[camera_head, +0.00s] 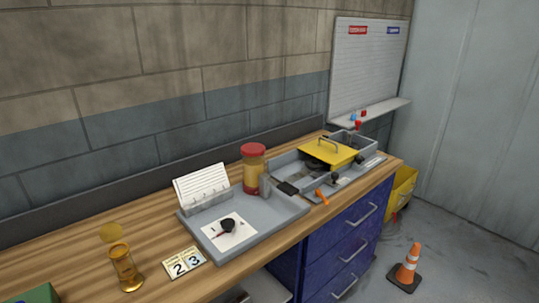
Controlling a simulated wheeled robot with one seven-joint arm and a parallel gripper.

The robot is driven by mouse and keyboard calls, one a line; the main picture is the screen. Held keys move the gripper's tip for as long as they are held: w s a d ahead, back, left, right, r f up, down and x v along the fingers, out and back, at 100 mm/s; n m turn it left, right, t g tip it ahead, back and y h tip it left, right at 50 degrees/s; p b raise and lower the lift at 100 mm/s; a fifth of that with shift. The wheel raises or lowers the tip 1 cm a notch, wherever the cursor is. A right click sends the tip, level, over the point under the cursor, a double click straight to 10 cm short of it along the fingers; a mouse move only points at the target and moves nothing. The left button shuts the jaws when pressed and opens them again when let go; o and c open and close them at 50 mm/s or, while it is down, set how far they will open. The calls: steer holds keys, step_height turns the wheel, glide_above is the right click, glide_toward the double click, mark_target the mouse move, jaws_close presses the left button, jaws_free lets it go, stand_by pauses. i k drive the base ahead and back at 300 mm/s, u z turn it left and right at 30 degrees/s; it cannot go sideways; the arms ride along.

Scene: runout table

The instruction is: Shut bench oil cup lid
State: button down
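A small amber, brass-coloured cup (124,267) stands upright on the wooden bench (70,262) at the front left. Its round lid (111,233) sits raised and tilted above the cup's mouth, so the cup looks open. The hinge is too small to make out. My gripper is not in view, and nothing touches the cup.
A green object (36,294) is cut off at lower left. A grey tray (275,208), a red-lidded jar (252,167) and a yellow-covered box (330,153) stand farther right.

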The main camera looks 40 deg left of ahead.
mark_target(110, 232)
steer(key=i, duration=2)
steer(key=u, duration=4.55)
steer(key=i, duration=1)
steer(key=z, duration=0.05)
